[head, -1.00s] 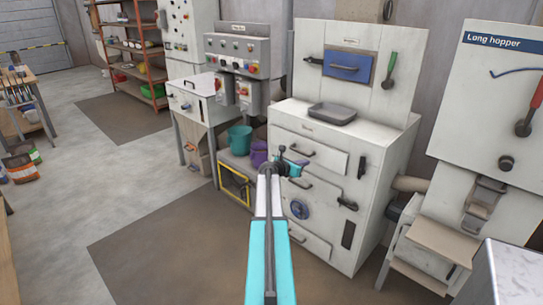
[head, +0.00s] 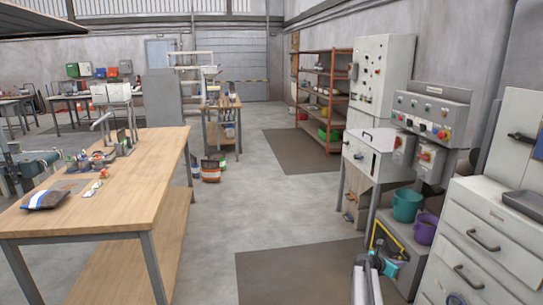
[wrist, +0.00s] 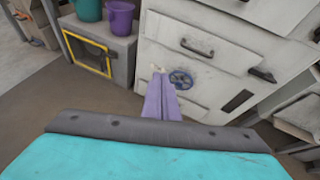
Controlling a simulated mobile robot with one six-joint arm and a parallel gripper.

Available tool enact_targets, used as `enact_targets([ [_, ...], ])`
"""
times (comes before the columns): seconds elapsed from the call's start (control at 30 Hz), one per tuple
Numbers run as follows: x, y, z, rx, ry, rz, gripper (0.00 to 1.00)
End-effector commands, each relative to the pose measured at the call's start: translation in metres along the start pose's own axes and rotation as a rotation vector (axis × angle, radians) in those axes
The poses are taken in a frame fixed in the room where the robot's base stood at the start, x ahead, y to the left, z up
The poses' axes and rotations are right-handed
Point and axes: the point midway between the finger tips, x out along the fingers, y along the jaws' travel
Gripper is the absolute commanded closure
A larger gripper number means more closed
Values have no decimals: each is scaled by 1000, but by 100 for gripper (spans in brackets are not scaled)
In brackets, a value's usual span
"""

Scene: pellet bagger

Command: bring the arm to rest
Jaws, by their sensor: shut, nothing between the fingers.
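My gripper (wrist: 159,75) shows in the wrist view as two pale purple fingers lying together, shut and with nothing between them. It points out over the floor toward the lower front of the white drawer cabinet (wrist: 215,55); I cannot tell the exact gap. In the head view my arm (head: 368,280) reaches up from the bottom edge at the right, in front of the same cabinet (head: 490,235). The fingers are too small to make out there.
A teal bucket (head: 407,205) and a purple bucket (head: 425,228) stand on a low grey unit with a yellow frame. A wooden workbench (head: 120,178) with small items stands at the left. Open floor (head: 240,220) lies between the bench and the cabinets.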

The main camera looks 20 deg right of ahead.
Motion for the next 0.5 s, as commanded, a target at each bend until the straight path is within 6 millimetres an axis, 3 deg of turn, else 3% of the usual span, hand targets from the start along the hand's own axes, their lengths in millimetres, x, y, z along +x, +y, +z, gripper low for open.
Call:
enact_targets([
  [0.03,-14,14,-21,-14,17,20,100],
  [0.2,-56,48,-86,-41,81,71,100],
  [0.5,-139,79,-207,-28,222,124,100],
])
